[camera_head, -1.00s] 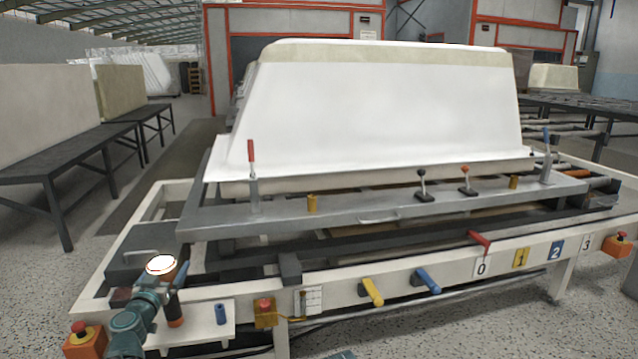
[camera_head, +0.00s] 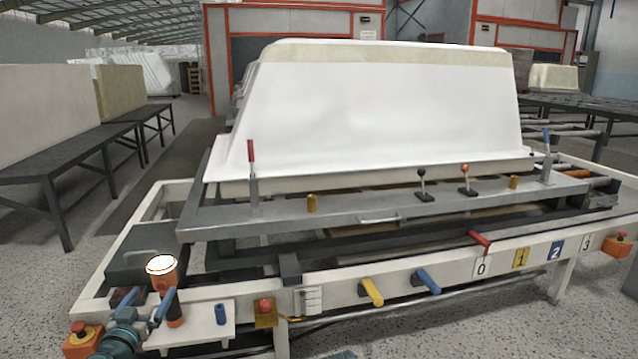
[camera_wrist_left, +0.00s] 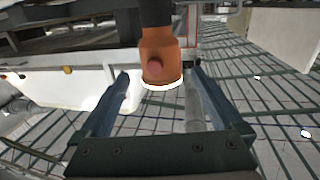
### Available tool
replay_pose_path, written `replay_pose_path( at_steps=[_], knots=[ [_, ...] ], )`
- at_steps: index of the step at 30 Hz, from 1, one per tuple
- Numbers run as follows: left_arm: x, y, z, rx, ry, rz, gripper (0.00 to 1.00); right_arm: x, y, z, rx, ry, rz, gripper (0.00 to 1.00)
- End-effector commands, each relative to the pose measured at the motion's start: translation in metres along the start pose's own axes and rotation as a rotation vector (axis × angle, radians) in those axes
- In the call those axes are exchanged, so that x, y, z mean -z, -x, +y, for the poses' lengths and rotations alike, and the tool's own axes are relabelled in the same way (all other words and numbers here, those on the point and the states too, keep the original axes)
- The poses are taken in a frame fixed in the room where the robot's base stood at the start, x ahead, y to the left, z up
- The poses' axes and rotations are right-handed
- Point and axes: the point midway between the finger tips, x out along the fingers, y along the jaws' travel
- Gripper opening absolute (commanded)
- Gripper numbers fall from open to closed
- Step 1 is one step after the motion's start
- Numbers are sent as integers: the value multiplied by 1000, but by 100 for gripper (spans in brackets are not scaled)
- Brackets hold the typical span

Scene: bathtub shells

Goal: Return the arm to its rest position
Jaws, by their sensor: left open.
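My left gripper (camera_head: 148,304) is at the lower left in the head view, its blue fingers apart beside an orange lamp (camera_head: 164,274) with a glowing white top. The lamp stands upright at the left end of the frame's front, by a small white shelf (camera_head: 195,333). In the left wrist view the gripper (camera_wrist_left: 158,78) is open, and the orange lamp (camera_wrist_left: 160,55) shows upside down beyond and between the fingers. Whether they touch it cannot be told. My right gripper is not in view.
A large white tub shell (camera_head: 380,115) sits on the pale frame (camera_head: 450,273). An emergency stop box (camera_head: 82,340) is close to my left arm. A blue cylinder (camera_head: 220,314) stands on the shelf. Yellow (camera_head: 371,291) and blue (camera_head: 428,280) handles stick out at the front.

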Motion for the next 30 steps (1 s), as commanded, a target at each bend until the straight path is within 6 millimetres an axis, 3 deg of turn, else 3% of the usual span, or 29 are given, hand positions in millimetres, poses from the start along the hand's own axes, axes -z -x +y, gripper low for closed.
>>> replay_pose_path(
  at_steps=[2,3,23,24,30],
  knots=[
    [0,14,1,1,0,0,100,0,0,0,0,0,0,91],
    [0,-2,-1,-2,0,0,100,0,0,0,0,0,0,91],
    [0,-115,-1,-2,0,0,100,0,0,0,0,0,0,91],
    [-7,-115,0,-1,0,0,100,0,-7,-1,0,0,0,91],
    [22,-112,0,0,0,0,100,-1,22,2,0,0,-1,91]
  ],
)
